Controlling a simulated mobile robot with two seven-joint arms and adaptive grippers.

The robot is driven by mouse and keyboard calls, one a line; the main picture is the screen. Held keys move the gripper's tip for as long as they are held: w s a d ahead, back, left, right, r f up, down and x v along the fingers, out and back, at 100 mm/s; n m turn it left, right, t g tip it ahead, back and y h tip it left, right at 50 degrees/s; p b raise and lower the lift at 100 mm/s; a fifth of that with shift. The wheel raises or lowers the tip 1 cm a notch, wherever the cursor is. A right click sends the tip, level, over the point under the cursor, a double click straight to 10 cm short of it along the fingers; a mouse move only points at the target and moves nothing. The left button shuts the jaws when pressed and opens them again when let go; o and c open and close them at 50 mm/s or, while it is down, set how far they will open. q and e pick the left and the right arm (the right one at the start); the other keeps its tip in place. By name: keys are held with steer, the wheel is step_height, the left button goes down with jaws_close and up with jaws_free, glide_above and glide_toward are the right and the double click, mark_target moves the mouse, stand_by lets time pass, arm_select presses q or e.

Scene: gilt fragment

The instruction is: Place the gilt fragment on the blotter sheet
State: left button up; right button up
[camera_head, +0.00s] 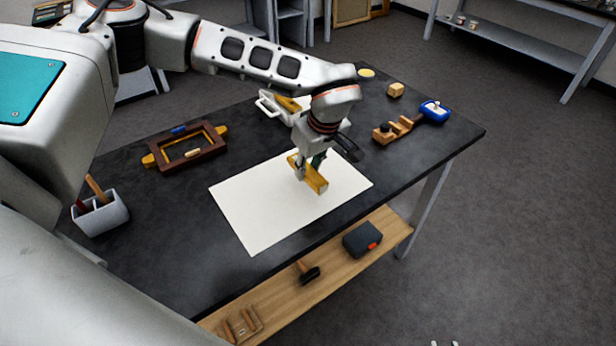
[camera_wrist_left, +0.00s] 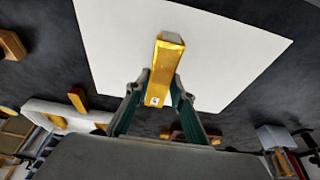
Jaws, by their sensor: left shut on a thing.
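The gilt fragment (camera_head: 313,179) is a gold bar with a pale end. My left gripper (camera_head: 308,170) is shut on it from above. In the left wrist view the fragment (camera_wrist_left: 165,62) sits between the two fingers of the gripper (camera_wrist_left: 157,92) and points away from the wrist. The blotter sheet (camera_head: 254,215) is a large white rectangle flat on the dark table. The fragment is over the sheet, well inside its edges; I cannot tell whether it touches. The sheet also fills the middle of the left wrist view (camera_wrist_left: 112,45). My right gripper is not seen.
A white tray (camera_head: 268,106) with another gold piece stands behind my left gripper. A brown frame (camera_head: 163,153) and a grey holder (camera_head: 99,216) are at left. A wooden block piece (camera_head: 384,135) and a blue dish (camera_head: 435,111) are at right. The sheet's front part is bare.

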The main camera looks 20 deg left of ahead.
mark_target(310, 172)
arm_select(q)
step_height(310, 172, down, 4)
steer(key=shift+r, duration=0.2)
steer(key=shift+f, duration=0.1)
steer(key=shift+f, duration=0.2)
steer(key=o, duration=1.1)
steer(key=shift+r, duration=0.1)
steer(key=shift+r, duration=0.25)
steer(key=b+v, duration=0.1)
steer(key=v, duration=1)
steer(key=shift+d+r, duration=0.15)
steer(key=shift+r, duration=0.2)
